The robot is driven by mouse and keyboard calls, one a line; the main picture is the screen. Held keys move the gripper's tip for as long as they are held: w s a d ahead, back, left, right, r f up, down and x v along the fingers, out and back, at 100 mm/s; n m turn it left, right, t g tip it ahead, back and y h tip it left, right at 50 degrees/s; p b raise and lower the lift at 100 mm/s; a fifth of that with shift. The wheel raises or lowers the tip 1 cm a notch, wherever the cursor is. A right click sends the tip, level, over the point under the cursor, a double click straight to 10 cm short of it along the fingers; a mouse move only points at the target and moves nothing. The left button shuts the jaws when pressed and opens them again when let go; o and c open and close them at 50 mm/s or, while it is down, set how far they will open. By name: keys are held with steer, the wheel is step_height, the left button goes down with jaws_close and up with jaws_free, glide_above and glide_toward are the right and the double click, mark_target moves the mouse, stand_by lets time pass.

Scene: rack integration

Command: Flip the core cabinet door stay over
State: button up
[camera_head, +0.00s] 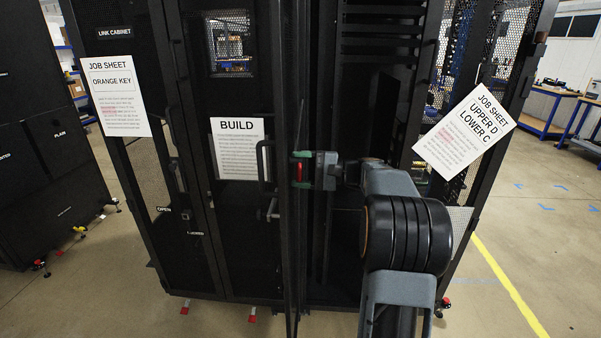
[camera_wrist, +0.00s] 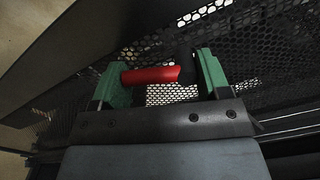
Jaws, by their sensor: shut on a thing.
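The door stay (camera_wrist: 150,75) shows in the wrist view as a short red bar with a black end, in front of perforated black mesh. My gripper (camera_wrist: 160,78) has a green fingertip at each end of it and is shut on it. In the head view my gripper (camera_head: 301,169) is at the narrow edge of a black cabinet door (camera_head: 294,240) seen nearly edge-on, with a bit of the red stay (camera_head: 299,172) between the fingertips. The stay's mount and which way it is turned cannot be made out.
A link cabinet (camera_head: 115,33) with an orange key job sheet (camera_head: 118,97) stands left. A BUILD sheet (camera_head: 240,148) hangs on a mesh door with a handle. A tilted job sheet (camera_head: 465,131) is on the right mesh door. Open floor (camera_head: 545,230) lies at right.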

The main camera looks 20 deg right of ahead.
steer(key=f+n+b, duration=0.1)
steer(key=b, duration=0.1)
steer(key=n+b, duration=0.1)
steer(key=b, duration=0.1)
steer(key=shift+w+d+f, duration=0.1)
steer(key=shift+w+f, duration=0.05)
steer(key=shift+f, duration=0.25)
steer(key=shift+c, duration=0.2)
steer(key=shift+w+d+n+b, duration=0.1)
steer(key=shift+w+n+b, duration=0.1)
steer(key=shift+n+b, duration=0.95)
steer(key=n+b, duration=0.3)
steer(key=shift+w+d+r, duration=0.2)
steer(key=shift+w+r, duration=0.1)
steer(key=shift+w+d+r+n+b, duration=0.2)
steer(key=shift+n+b, duration=0.25)
steer(key=shift+n, duration=0.35)
steer(key=shift+w+a+r+n+b, duration=0.1)
steer(key=shift+r+n+b, duration=0.15)
steer(key=shift+n+b, duration=0.35)
steer(key=shift+r+n, duration=0.1)
steer(key=shift+n, duration=0.15)
steer(key=o, duration=0.7)
steer(key=shift+w+d, duration=0.1)
steer(key=shift+o, duration=0.3)
steer(key=shift+r, duration=0.1)
